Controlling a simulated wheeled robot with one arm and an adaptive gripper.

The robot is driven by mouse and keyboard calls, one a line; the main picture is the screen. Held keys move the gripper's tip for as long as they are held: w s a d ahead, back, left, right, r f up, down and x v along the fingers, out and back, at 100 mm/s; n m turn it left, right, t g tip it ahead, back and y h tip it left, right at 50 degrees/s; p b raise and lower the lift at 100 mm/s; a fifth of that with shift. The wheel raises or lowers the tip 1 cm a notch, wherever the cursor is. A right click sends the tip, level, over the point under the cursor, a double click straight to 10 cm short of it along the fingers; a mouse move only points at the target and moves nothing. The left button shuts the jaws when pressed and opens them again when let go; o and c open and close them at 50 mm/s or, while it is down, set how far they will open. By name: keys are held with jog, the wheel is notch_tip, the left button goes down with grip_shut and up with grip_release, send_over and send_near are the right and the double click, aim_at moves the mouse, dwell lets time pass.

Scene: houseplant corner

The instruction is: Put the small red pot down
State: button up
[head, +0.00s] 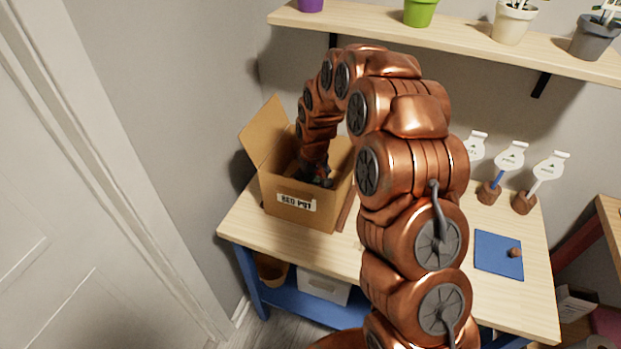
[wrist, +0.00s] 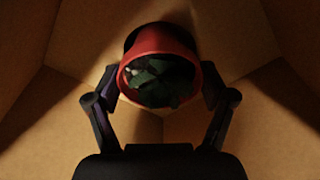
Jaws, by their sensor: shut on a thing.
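In the wrist view a small red pot (wrist: 160,45) with dark green leaves in it sits between the fingers of my gripper (wrist: 160,88). The gripper is shut on the pot's sides. Brown cardboard walls surround them. In the head view my gripper (head: 318,176) reaches down inside an open cardboard box (head: 290,215) labelled "RED POT" at the left of the table (head: 400,262). The front wall of the box and my arm hide the pot there. I cannot tell whether the pot touches the box floor.
A blue mat (head: 492,252) with a small brown piece lies at the table's right. Several white-topped tags (head: 512,157) stand at the back. Above is a shelf (head: 460,33) with potted plants. A white bin (head: 325,287) sits on the blue lower shelf.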

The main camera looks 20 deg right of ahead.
jog(key=shift+f, duration=0.15)
jog(key=shift+f, duration=0.1)
jog(key=shift+f+b, duration=0.35)
jog(key=shift+b, duration=0.05)
jog(key=o, duration=1.3)
jog(key=shift+r, duration=0.2)
jog(key=shift+r+p, duration=0.3)
jog(key=shift+p, duration=0.15)
jog(key=r+b, duration=0.1)
jog(key=r, duration=0.3)
jog(key=s+r+b, duration=0.1)
jog(key=r+b, duration=0.1)
jog(key=r, duration=0.1)
jog(key=r+b, duration=0.1)
jog(key=r, duration=0.3)
jog(key=shift+s+d+r, duration=0.15)
jog(key=shift+s+r, duration=0.2)
jog(key=shift+s, duration=0.05)
